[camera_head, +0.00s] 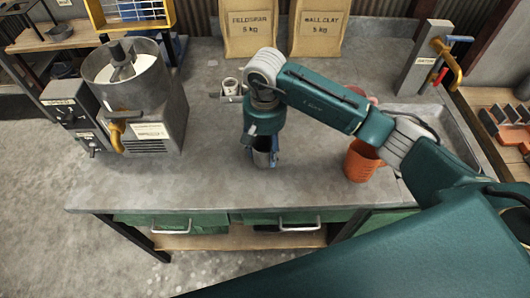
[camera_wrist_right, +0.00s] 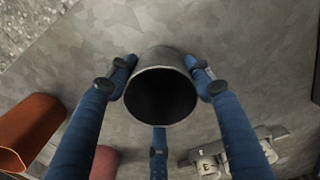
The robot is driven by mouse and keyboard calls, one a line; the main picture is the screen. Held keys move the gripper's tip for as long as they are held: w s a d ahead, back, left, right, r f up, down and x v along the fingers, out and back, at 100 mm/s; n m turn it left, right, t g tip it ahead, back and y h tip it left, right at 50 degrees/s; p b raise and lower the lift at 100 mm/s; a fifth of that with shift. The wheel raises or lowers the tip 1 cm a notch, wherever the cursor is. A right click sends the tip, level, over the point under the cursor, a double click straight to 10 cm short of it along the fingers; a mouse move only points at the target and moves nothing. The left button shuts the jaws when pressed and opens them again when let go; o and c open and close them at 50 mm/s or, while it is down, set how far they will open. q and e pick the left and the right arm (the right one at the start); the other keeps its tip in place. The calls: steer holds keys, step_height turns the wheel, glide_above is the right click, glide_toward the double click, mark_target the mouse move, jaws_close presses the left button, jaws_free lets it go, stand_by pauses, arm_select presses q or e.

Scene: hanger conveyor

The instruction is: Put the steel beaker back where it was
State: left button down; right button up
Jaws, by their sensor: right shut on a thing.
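The steel beaker (camera_wrist_right: 161,97) is a grey metal cup with a dark open mouth. In the right wrist view it stands between the blue fingers of my right gripper (camera_wrist_right: 160,90), which is shut on it. In the head view the beaker (camera_head: 264,158) shows below my right gripper (camera_head: 262,150), over the front middle of the grey worktop (camera_head: 215,185). The beaker looks upright. I cannot tell whether its base touches the worktop. My left gripper is not in view.
An orange cup (camera_head: 362,162) stands to the right, beneath my right arm. A mixer (camera_head: 140,90) stands at the left. Small pale containers (camera_head: 230,86) sit behind my gripper. Two paper bags (camera_head: 248,35) stand at the back. The sink (camera_head: 447,125) and tap are at the right.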

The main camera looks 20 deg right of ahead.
step_height(320, 180, down, 2)
steer(key=shift+s+f+p, duration=0.1)
steer(key=shift+f+p, duration=0.1)
steer(key=shift+p, duration=0.15)
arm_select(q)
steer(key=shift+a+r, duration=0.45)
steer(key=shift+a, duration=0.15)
arm_select(e)
steer(key=shift+f, duration=0.3)
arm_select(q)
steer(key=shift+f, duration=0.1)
arm_select(e)
steer(key=shift+f, duration=0.1)
steer(key=shift+f+b, duration=0.1)
steer(key=shift+b, duration=0.2)
steer(key=o, duration=1.4)
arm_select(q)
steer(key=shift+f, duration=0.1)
